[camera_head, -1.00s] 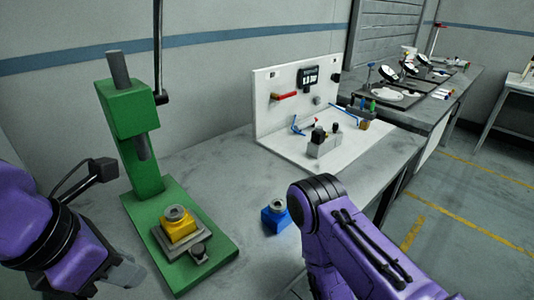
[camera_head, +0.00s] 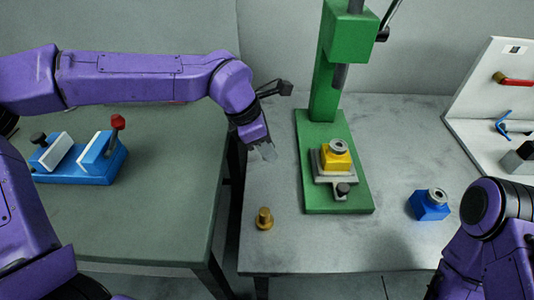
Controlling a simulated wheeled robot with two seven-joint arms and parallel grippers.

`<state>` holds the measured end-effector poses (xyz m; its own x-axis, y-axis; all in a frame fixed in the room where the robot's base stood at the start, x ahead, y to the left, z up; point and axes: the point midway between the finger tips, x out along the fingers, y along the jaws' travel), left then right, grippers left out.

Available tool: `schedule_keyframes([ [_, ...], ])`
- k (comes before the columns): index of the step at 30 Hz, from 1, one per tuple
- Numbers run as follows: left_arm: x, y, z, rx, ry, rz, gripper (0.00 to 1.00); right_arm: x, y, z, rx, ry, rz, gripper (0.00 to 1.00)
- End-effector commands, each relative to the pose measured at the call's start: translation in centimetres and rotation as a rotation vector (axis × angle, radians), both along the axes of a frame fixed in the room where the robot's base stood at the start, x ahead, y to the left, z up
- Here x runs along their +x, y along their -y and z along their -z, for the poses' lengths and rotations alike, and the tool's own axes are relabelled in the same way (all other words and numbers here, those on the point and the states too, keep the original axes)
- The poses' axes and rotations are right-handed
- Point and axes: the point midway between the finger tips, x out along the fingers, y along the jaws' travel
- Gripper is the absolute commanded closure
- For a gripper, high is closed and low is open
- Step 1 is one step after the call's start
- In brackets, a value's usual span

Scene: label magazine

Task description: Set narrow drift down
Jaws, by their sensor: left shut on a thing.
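My left gripper (camera_head: 267,153) hangs over the left part of the grey bench, left of the green press, pointing down. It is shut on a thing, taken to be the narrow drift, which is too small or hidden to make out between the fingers. A small brass stepped piece (camera_head: 264,218) stands upright on the bench nearer to me, apart from the gripper; I cannot tell whether it is another drift. My right arm shows at the lower right, but its gripper is out of view.
The green press (camera_head: 308,160) holds a yellow block (camera_head: 335,157) with a grey ring. A blue block (camera_head: 429,205) with a ring stands right of it. A blue vise (camera_head: 100,165) sits on the left table. Bare bench (camera_head: 275,185) lies around the brass piece.

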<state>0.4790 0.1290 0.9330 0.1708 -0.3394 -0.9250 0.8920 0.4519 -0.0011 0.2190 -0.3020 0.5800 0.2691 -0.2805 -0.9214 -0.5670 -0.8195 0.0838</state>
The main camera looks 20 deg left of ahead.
Motion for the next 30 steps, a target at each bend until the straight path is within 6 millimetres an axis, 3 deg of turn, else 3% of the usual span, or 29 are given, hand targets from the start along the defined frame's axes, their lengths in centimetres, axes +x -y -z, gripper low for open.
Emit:
schedule_keyframes([
  [3, 0.9, -0.7, 1.4, 0.001, -0.002, -0.001, 1.0, 0.0, 0.0, -0.2, 0.0, 0.0, 0.0, 0.57],
  [9, 0.8, -0.6, 4.2, 0.0, -0.001, 0.0, 1.0, 0.0, 0.0, -0.4, 0.0, 0.0, 0.0, 0.57],
  [20, 0.8, -0.6, 4.7, 0.0, 0.0, 0.001, 1.0, 0.0, 0.0, -0.2, 0.0, 0.0, 0.0, 0.57],
  [21, 0.8, -0.6, 4.7, 0.0, 0.0, 0.001, 0.68, 0.0, 0.0, -0.2, 0.0, 0.0, 0.0, 0.57],
  [23, 0.8, -0.6, 4.7, 0.0, 0.0, 0.001, 0.52, 0.0, 0.0, -0.3, 0.0, 0.0, 0.0, 0.57],
  [30, 0.8, -0.6, 4.6, 0.0, 0.0, 0.001, 0.52, 0.0, 0.0, -0.3, 0.0, 0.0, 0.0, 0.57],
])
